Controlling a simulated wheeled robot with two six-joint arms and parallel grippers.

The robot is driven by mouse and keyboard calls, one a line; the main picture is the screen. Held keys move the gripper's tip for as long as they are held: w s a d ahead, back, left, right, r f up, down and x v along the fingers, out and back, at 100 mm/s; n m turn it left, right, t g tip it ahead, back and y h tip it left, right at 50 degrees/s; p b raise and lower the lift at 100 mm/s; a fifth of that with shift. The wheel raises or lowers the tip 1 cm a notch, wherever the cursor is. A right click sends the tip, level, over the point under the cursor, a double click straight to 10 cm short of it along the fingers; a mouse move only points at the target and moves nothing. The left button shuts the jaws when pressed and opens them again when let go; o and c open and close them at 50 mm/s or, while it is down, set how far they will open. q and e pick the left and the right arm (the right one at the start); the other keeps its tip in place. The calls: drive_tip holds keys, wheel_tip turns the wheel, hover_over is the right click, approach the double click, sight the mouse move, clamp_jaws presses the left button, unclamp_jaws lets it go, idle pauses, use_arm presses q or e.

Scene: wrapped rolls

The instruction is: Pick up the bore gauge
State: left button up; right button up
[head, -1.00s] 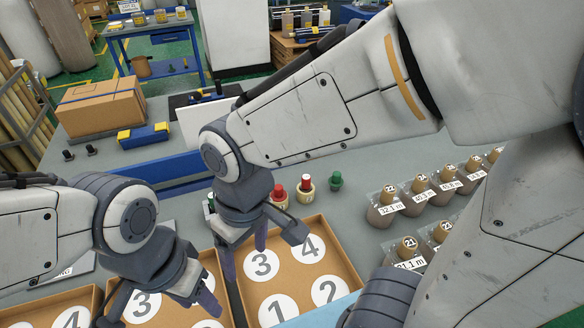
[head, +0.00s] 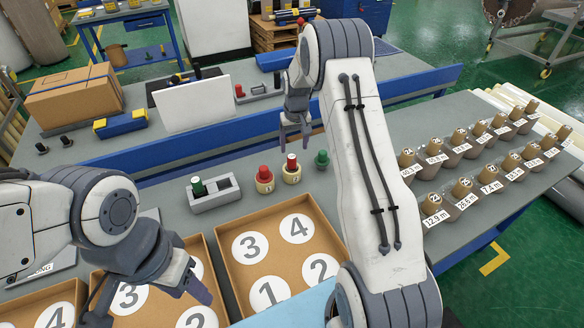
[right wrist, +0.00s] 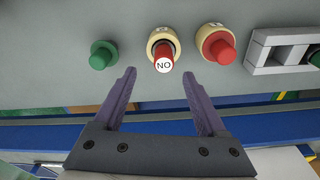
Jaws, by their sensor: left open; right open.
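No object is labelled as the bore gauge; handled gauge-like pieces stand in a row on the grey table. A red handle with a white "NO" end (head: 291,163) stands in a cream ring, also centred in the right wrist view (right wrist: 163,57). Beside it are a plain red handle in a cream ring (head: 264,173), a small green piece (head: 321,158) and a grey holder (head: 220,197) with a green handle. My right gripper (head: 295,146) is open and empty behind the row, its fingers pointing toward the "NO" handle. My left gripper (head: 155,302) is open over the numbered trays.
A cardboard tray with numbered circles (head: 228,262) lies in front of the row. Several tagged brown bottles (head: 464,188) stand at the right. A blue rail (head: 160,162) runs behind the row. A white panel (head: 190,104) and a cardboard box (head: 75,93) are beyond it.

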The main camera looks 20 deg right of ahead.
sight(292, 157)
drive_tip(key=shift+w+f, duration=0.1)
drive_tip(key=shift+f, duration=0.8)
drive_tip(key=f+p, duration=0.1)
drive_tip(key=f, duration=0.2)
drive_tip(key=f+p, duration=0.1)
drive_tip(key=shift+w+a+f+p, duration=0.2)
drive_tip(key=shift+w+f+p, duration=0.05)
drive_tip(key=shift+f+p, duration=0.15)
drive_tip(key=shift+f, duration=0.3)
clamp_jaws()
